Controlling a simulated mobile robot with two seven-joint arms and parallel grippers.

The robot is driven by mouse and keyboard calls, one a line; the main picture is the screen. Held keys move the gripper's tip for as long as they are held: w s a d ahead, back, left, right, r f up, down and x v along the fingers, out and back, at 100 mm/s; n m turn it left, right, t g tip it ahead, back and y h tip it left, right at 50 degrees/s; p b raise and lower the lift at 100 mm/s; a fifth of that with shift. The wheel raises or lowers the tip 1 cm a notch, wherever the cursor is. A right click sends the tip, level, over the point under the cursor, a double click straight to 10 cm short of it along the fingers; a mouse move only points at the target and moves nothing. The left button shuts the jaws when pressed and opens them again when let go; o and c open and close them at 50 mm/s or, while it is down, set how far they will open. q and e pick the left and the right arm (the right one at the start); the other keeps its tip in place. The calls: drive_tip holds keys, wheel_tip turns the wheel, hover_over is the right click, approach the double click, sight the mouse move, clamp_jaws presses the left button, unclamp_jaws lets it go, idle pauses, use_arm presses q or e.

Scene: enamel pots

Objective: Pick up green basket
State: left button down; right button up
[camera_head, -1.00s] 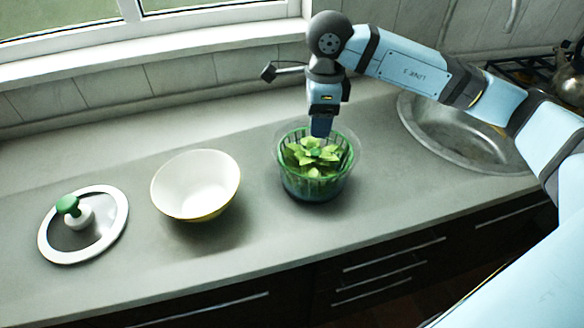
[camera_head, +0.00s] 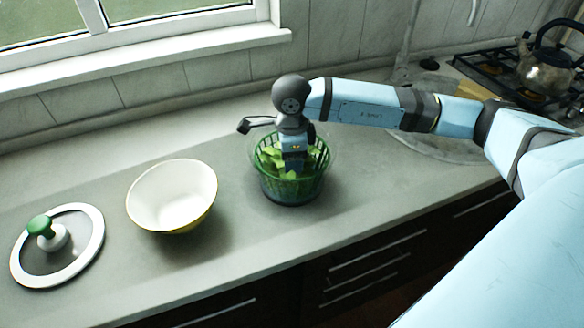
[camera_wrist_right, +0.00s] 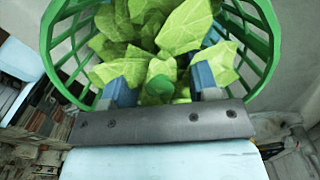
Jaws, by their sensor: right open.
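The green basket (camera_head: 318,168) is slatted and holds light green leaves (camera_head: 268,158). It stands on the counter in the head view, seemingly in a clear outer bowl that is hard to make out. My right gripper (camera_head: 293,170) points down into the basket from above, and its fingertips are hidden among the leaves. In the right wrist view, the basket's rim (camera_wrist_right: 262,42) curves around the leaves. The two blue fingers of my right gripper (camera_wrist_right: 160,88) are apart, one on each side of a small green knob (camera_wrist_right: 160,86) in the middle. My left gripper is not in view.
A white bowl (camera_head: 172,192) stands left of the basket. A round lid with a green knob (camera_head: 45,230) lies further left. A sink (camera_head: 440,140) is behind my right arm, and a kettle (camera_head: 547,68) stands on the stove. Counter in front of the basket is clear.

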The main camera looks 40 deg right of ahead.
wheel_tip(320, 180, down, 2)
drive_tip(key=shift+f, duration=0.1)
clamp_jaws()
